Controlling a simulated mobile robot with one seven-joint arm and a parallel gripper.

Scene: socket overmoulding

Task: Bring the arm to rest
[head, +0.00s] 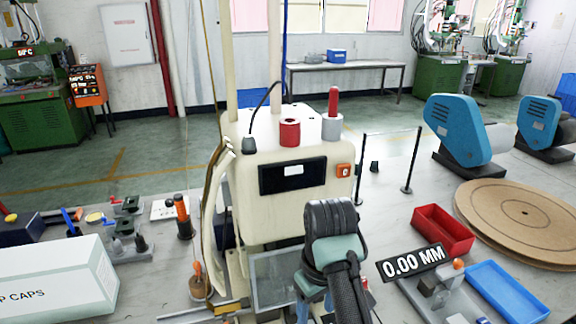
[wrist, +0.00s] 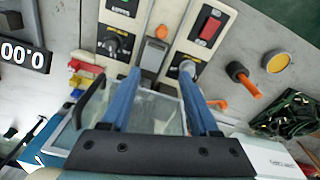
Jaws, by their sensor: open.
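My arm (head: 338,248), with dark grey and teal links, reaches in front of the cream machine (head: 290,195). In the wrist view my gripper (wrist: 160,72) shows two blue fingers spread apart, with nothing held between them. They point toward the machine's front panel of knobs and switches (wrist: 113,43). A clear guard (wrist: 158,112) shows behind and between the fingers, and whether they touch it I cannot tell. In the head view the fingers are mostly hidden behind my arm, beside the clear guard (head: 272,280).
A red tray (head: 443,232), a blue tray (head: 506,292) and a 0.00 MM display (head: 413,263) lie on the right. A white caps box (head: 60,275) and orange-handled tools (head: 183,217) are on the left. Brown discs (head: 520,212) and blue machines (head: 458,130) stand further right.

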